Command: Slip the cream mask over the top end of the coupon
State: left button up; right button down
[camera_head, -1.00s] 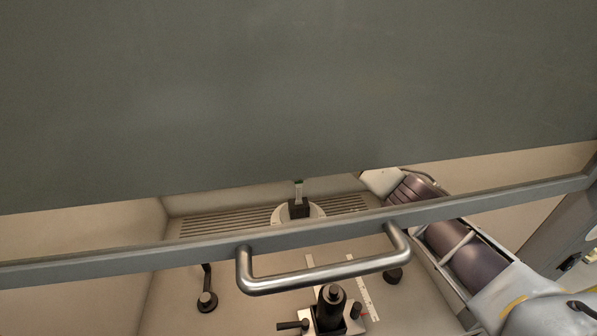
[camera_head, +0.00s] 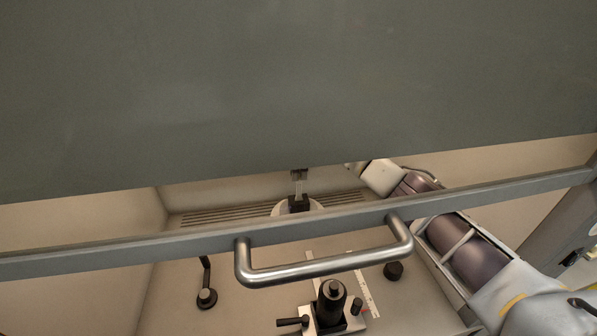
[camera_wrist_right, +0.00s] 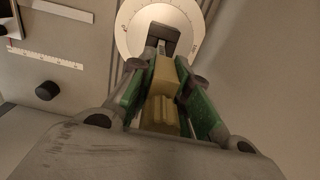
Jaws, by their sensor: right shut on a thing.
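The coupon (camera_head: 299,187) is a thin pale strip standing upright in a dark clamp (camera_head: 299,203), below the edge of a grey panel. A small dark piece sits at its upper end, and I cannot tell what it is. My right gripper (camera_wrist_right: 166,72), with green pads, is shut on the cream mask (camera_wrist_right: 163,98) in the right wrist view. The clamp also shows just beyond the fingertips there (camera_wrist_right: 163,36). I cannot tell whether mask and coupon touch. My left gripper is not in view.
A large grey panel (camera_head: 300,80) with a metal handle (camera_head: 325,268) crosses in front of the cream enclosure. The clamp stands on a white round dial (camera_wrist_right: 128,30). A black-knobbed device (camera_head: 331,303), a ruler (camera_head: 367,297) and black knobs stand on the floor.

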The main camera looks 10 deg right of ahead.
jog(key=shift+f, duration=0.2)
jog(key=c, duration=1.3)
grip_release()
jog(key=shift+o, duration=0.5)
jog(key=o, duration=0.4)
jog(key=shift+r, duration=0.1)
jog(key=shift+r+p, duration=1.2)
jog(key=shift+r, duration=1.25)
